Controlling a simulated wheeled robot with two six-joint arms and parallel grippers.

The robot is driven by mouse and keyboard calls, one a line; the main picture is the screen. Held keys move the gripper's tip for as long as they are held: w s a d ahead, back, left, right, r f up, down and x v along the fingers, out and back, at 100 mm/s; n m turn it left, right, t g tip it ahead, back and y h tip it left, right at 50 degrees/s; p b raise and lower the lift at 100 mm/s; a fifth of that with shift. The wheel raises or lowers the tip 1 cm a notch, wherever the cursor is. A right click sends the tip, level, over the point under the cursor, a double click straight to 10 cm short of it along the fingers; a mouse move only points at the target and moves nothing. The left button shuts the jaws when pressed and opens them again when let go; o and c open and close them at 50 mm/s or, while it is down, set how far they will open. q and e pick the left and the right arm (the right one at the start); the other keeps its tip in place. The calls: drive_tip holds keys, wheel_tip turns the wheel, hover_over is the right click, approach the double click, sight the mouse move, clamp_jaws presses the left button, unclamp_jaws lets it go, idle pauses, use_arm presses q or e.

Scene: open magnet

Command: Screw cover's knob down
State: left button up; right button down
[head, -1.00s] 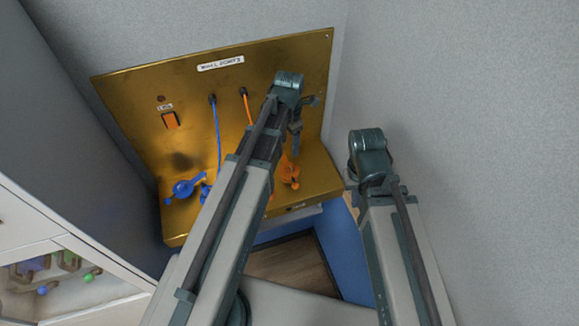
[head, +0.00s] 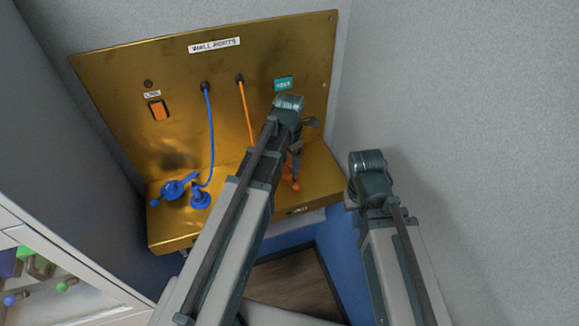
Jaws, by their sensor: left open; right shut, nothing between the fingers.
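The orange cover with its knob (head: 294,185) is on the brass shelf, partly hidden by my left gripper and arm. My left gripper (head: 296,155) is open and points down over it; I cannot tell whether its fingers touch the orange part. A blue cover with a round knob (head: 178,188) lies on the shelf at the left, apart from both grippers. My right gripper (head: 352,199) is shut and empty, right of the shelf and largely hidden behind its wrist.
A blue cable (head: 211,135) runs to a blue plug (head: 200,198); an orange cable (head: 245,115) runs behind my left arm. Grey walls and a white cabinet (head: 90,255) flank the panel.

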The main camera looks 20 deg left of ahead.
use_arm(q)
clamp_jaws()
idle(0.3)
